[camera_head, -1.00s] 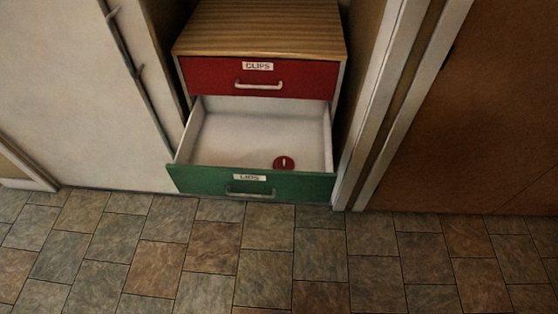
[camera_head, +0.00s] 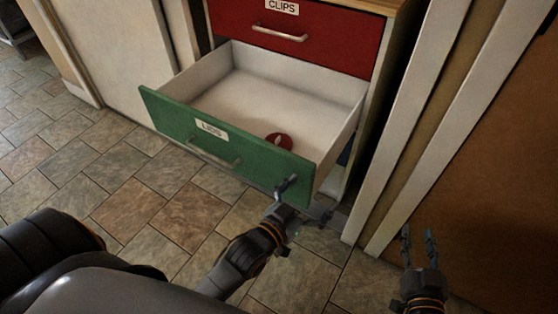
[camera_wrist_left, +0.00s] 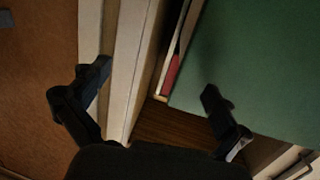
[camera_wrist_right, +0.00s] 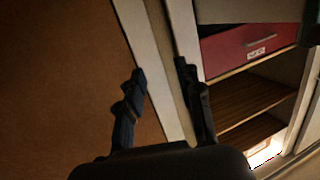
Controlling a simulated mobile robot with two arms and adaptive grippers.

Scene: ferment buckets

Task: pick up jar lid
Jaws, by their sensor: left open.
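The jar lid (camera_head: 278,140) is a small red disc with a pale mark on its middle. It lies on the white floor of the open green drawer (camera_head: 172,122), close behind the front panel, which partly hides it. My left gripper (camera_head: 308,200) is open and empty, outside the drawer by the right end of the green front. The green front also shows beside its fingers in the left wrist view (camera_wrist_left: 265,60). My right gripper (camera_head: 418,235) is open and empty, farther right in front of the brown door. The lid shows in neither wrist view.
A closed red drawer (camera_head: 320,38) labelled CLIPS sits above the open one. White door-frame posts (camera_head: 400,150) stand right of the cabinet, and a brown door (camera_head: 490,160) is beyond them. Tiled floor (camera_head: 70,165) lies clear at the left.

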